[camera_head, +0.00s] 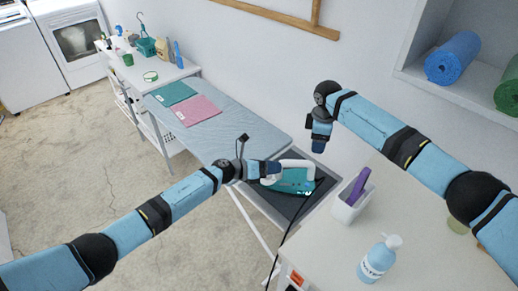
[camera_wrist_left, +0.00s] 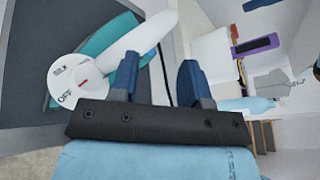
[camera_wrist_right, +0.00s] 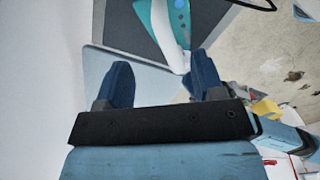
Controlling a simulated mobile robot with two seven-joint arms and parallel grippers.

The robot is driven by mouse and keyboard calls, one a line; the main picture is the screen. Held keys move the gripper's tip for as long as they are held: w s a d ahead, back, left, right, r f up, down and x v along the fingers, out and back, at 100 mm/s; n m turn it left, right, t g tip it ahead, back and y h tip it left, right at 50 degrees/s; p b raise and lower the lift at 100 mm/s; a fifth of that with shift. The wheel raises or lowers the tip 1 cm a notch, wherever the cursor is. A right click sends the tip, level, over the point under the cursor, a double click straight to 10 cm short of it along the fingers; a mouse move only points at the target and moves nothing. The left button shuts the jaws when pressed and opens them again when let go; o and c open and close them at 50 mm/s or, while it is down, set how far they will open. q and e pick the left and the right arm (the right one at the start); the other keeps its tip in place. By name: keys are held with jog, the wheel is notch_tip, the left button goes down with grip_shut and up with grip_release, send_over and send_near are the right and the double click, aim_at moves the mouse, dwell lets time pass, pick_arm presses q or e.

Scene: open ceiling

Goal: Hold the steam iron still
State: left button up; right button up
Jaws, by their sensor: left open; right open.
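The steam iron (camera_head: 292,186) is teal with a white handle and rests on a dark grey surface at the end of the ironing board. My left gripper (camera_head: 277,170) is open at the left end of the iron's handle. In the left wrist view, the iron's white handle (camera_wrist_left: 128,43) and a dial marked OFF show beyond the left finger of the open gripper (camera_wrist_left: 160,72). I cannot tell whether they touch. My right gripper (camera_head: 319,145) is open and empty above and behind the iron. The iron (camera_wrist_right: 168,25) shows beyond the right gripper's fingers (camera_wrist_right: 162,78).
The ironing board (camera_head: 235,125) carries a teal folder (camera_head: 174,93) and a pink one (camera_head: 197,110). A white holder (camera_head: 346,207) with a purple item and a spray bottle (camera_head: 380,260) stand on the table at right. A black cord (camera_head: 288,235) runs down from the iron.

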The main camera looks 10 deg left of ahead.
aim_at(313, 164)
pick_arm(q)
jog(key=w+a+r+m+g+y, duration=0.4)
jog(key=w+a+m+y, duration=0.15)
jog(key=w+m, duration=0.4)
jog(key=s+m+g+y, duration=0.1)
jog(key=m, duration=0.2)
jog(key=s+f+m+g+y, duration=0.1)
jog(key=m+g+y, duration=0.1)
jog(key=m, duration=0.2)
jog(key=s+d+m+g+y, duration=0.1)
jog(key=s+m+y, duration=0.1)
jog(key=m, duration=0.2)
jog(key=shift+f+g, duration=0.25)
jog(key=shift+g, duration=0.15)
pick_arm(e)
notch_tip(313, 164, down, 14)
jog(key=shift+r, duration=0.1)
